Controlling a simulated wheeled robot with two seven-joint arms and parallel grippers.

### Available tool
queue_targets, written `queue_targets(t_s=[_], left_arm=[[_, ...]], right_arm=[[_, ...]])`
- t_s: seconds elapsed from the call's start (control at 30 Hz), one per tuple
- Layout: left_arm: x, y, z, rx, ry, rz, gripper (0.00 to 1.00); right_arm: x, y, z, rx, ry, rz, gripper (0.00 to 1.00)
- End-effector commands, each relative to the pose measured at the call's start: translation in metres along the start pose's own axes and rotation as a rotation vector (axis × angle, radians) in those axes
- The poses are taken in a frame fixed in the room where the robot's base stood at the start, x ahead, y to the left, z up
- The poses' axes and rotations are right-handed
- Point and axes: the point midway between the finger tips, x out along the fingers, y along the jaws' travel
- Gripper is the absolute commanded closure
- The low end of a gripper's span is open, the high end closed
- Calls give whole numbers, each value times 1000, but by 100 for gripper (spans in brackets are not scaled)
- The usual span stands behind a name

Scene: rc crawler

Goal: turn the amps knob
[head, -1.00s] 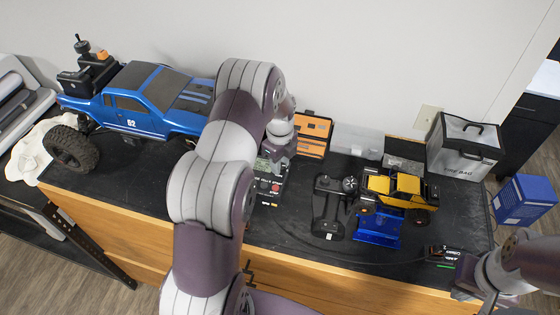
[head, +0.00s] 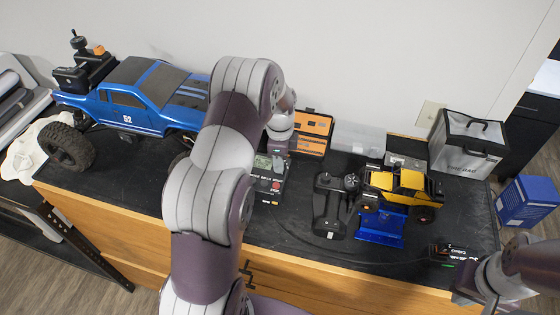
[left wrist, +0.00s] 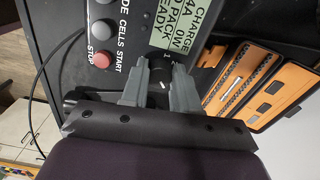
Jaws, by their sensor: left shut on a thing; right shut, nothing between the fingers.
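The charger (head: 268,188) is a black box on the bench with a lit display, which reads CHARGE, 0W and READY in the left wrist view (left wrist: 192,35). The dark amps knob (left wrist: 158,72) with a pale mark sits below the display there, beside the buttons. My left gripper (left wrist: 160,78) is shut on the knob, one finger on each side. In the head view my left gripper (head: 277,152) is over the charger's back part and hides the knob. My right gripper (head: 462,292) is low at the right, shut and empty, partly cut off by the frame.
A blue truck (head: 135,98) stands at the left. A transmitter (head: 330,205), a yellow crawler (head: 400,188) on a blue stand (head: 382,228) and a small device (head: 452,252) are to the right. An orange case (head: 312,133) and a grey bag (head: 466,145) stand behind.

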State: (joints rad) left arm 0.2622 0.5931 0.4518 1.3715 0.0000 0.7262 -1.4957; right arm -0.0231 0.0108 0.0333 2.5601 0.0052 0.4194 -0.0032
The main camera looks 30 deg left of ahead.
Motion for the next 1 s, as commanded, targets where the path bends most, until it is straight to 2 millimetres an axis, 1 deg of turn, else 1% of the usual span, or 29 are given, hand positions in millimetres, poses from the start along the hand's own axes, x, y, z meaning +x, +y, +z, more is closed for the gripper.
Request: queue_targets(t_s=[0.3, 0.87, 0.9, 0.93, 0.97, 1.0], left_arm=[[-1, -1, 0, -131, 0, -3, 100], [-2, -1, 0, -161, 0, -3, 100], [-2, -1, 0, -161, 0, -3, 61], [-2, -1, 0, -161, 0, -3, 51], [-2, -1, 0, -161, 0, -3, 45], [-1, -1, 0, -161, 0, -3, 45]], right_arm=[[6, 0, 1, 0, 0, 0, 100], [7, 0, 1, 0, 0, 0, 100], [7, 0, 1, 0, 0, 0, 100], [7, 0, 1, 0, 0, 0, 100], [7, 0, 1, 0, 0, 0, 100], [7, 0, 1, 0, 0, 0, 100]])
